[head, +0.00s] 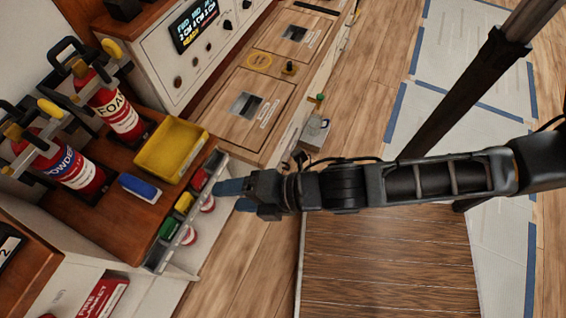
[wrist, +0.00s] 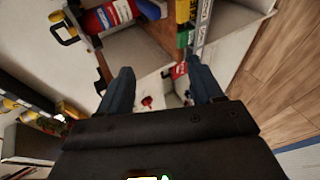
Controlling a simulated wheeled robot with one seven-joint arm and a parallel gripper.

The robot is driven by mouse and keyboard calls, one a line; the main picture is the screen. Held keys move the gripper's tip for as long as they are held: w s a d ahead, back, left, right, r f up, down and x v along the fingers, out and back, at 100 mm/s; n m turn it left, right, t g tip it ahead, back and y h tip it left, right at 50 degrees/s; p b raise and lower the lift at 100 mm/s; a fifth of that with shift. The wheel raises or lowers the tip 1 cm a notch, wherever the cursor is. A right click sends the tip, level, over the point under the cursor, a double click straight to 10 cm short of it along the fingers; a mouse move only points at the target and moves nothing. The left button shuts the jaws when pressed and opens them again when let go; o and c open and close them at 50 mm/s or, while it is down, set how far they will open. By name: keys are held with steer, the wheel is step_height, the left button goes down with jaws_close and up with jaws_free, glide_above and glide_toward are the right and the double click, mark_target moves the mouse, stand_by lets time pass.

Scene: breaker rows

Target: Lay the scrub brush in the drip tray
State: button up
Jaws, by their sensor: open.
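The scrub brush (head: 139,187), a blue block with a pale edge, lies on the wooden counter in front of the powder extinguisher. The yellow drip tray (head: 154,160) sits on the same counter, just beyond the brush, and looks empty. My gripper (head: 236,196) is open and empty, to the right of the counter's front rack and apart from brush and tray. In the wrist view my two blue-grey fingers (wrist: 162,88) are spread wide. A blue shape at that view's top edge (wrist: 149,9) appears to be the brush. The tray is not clear there.
Two red extinguishers (head: 115,110) stand behind the brush. A rack with red, yellow and green items (head: 183,203) runs along the counter's front edge, between my gripper and the brush. A white control panel (head: 190,70) stands behind. Wooden floor (head: 240,255) is clear below.

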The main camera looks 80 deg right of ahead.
steer(key=s+r+m, duration=0.5)
steer(key=s+m, duration=0.1)
steer(key=m, duration=0.1)
steer(key=shift+a+r+t+y, duration=0.2)
steer(key=shift+r+t+y, duration=0.1)
steer(key=shift+t, duration=0.1)
steer(key=s+r+m, duration=0.1)
steer(key=r+m, duration=0.1)
steer(key=m, duration=0.1)
steer(key=s+r+m+t, duration=0.1)
steer(key=s+r+m, duration=0.1)
steer(key=r+m, duration=0.1)
steer(key=s+r+m, duration=0.2)
steer(key=r+m, duration=0.1)
steer(key=shift+r+m+h, duration=0.25)
steer(key=shift+m+h, duration=0.05)
steer(key=shift+h, duration=0.1)
steer(key=shift+c, duration=0.2)
steer(key=shift+d+r+m+t, duration=0.1)
steer(key=shift+r+m+t, duration=0.2)
steer(key=shift+c, duration=0.7)
